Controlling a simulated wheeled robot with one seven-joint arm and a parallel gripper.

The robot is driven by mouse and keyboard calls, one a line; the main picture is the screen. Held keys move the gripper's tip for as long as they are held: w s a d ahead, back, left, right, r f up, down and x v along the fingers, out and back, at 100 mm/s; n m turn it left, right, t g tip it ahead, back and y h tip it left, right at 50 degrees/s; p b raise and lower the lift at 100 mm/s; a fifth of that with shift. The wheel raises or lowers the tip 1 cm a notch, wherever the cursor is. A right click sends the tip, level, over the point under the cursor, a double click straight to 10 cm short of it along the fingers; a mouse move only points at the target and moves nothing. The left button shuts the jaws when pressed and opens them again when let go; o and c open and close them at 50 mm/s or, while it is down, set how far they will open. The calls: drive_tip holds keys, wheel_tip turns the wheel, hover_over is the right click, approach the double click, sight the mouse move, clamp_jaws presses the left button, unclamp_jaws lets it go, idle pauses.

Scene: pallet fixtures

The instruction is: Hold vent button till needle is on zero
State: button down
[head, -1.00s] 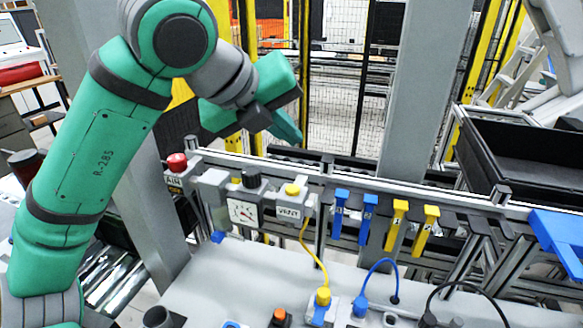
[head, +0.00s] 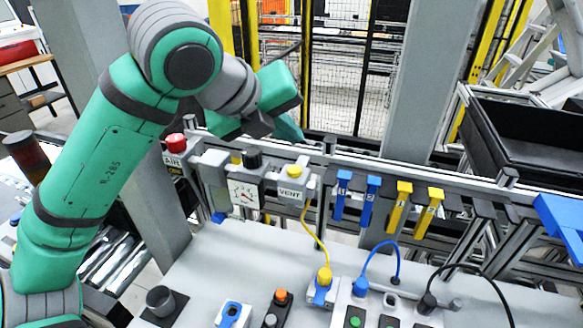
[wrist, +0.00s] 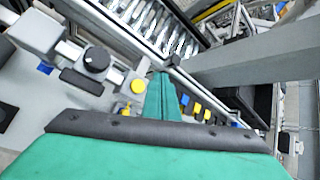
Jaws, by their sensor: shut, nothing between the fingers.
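The yellow vent button (head: 294,169) tops a grey block labelled VENT (head: 290,194) on the rail. The white gauge (head: 244,193) is left of it; its thin needle shows, but I cannot read its value. My gripper (head: 288,133) is shut and empty, in the air above and behind the vent button in the head view. In the wrist view the shut fingers (wrist: 161,95) point just right of the yellow button (wrist: 138,87). I see no contact with the button.
A black knob (head: 252,158) stands above the gauge, and a red AIR button (head: 176,143) is at left. Blue clips (head: 371,200) and yellow clips (head: 399,206) hang from the rail at right. A yellow hose (head: 314,236) runs down from the vent block.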

sight(291, 172)
wheel_tip(291, 172, down, 2)
drive_tip(key=shift+s+f, duration=0.1)
drive_tip(key=shift+f, duration=0.9)
drive_tip(key=shift+f, duration=0.25)
idle(1.3)
drive_tip(key=shift+f, duration=0.2)
drive_tip(key=shift+f, duration=0.5)
idle(4.6)
